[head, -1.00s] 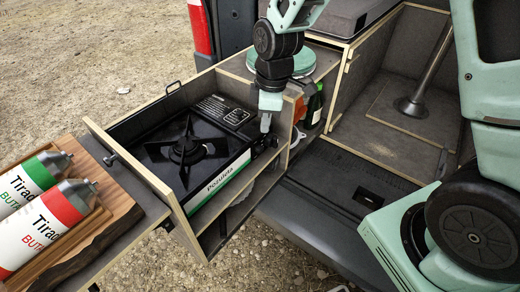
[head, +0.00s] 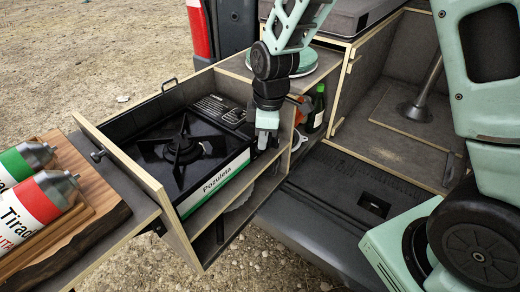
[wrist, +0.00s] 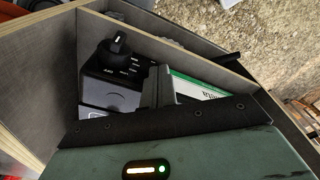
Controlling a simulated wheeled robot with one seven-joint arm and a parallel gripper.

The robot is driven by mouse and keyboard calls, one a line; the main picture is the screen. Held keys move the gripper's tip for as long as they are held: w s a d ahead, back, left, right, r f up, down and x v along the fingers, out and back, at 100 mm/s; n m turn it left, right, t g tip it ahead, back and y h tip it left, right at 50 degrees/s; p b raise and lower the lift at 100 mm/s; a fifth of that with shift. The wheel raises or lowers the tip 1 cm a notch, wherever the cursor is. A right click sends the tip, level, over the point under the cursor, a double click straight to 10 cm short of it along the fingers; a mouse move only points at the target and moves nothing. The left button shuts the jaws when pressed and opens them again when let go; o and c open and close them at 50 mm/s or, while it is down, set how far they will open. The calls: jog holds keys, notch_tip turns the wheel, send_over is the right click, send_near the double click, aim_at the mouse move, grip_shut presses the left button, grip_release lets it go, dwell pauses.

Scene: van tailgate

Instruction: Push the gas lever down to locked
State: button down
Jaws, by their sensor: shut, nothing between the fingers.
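The black camp stove (head: 170,158) sits in the pulled-out wooden drawer, its burner and green-white "Pozuleta" front strip showing. My gripper (head: 263,143) points down at the stove's right front end, its fingers shut and empty. In the wrist view the shut fingers (wrist: 159,88) are over the stove's control end, between a black knob (wrist: 118,43) and the white-green strip (wrist: 197,88). I cannot make out the gas lever for certain; my gripper covers part of that end. Whether the fingertips touch anything is unclear.
Drawer walls (head: 125,165) enclose the stove closely. Two gas canisters (head: 45,205) lie on a wooden board at the left. The space above the burner is clear.

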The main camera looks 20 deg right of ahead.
aim_at(275, 141)
notch_tip(275, 141, down, 2)
jog(key=shift+f+b, duration=0.15)
jog(key=shift+b, duration=0.6)
jog(key=shift+s+r, duration=0.1)
jog(key=shift+r, duration=0.1)
jog(key=shift+s+d+r+p, duration=0.15)
jog(key=shift+s+d+p, duration=0.1)
jog(key=shift+d, duration=0.2)
jog(key=shift+s+d+r+p, duration=0.1)
jog(key=shift+d+r+p, duration=0.1)
jog(key=shift+d, duration=0.3)
jog(key=shift+s+d+r+p, duration=0.15)
jog(key=shift+s+d+p, duration=0.1)
jog(key=shift+d, duration=0.2)
jog(key=shift+w, duration=0.1)
notch_tip(275, 141, up, 17)
jog(key=d, duration=0.1)
jog(key=shift+s+d+r+p, duration=0.15)
jog(key=shift+s+d+p, duration=0.1)
jog(key=shift+s+p, duration=0.1)
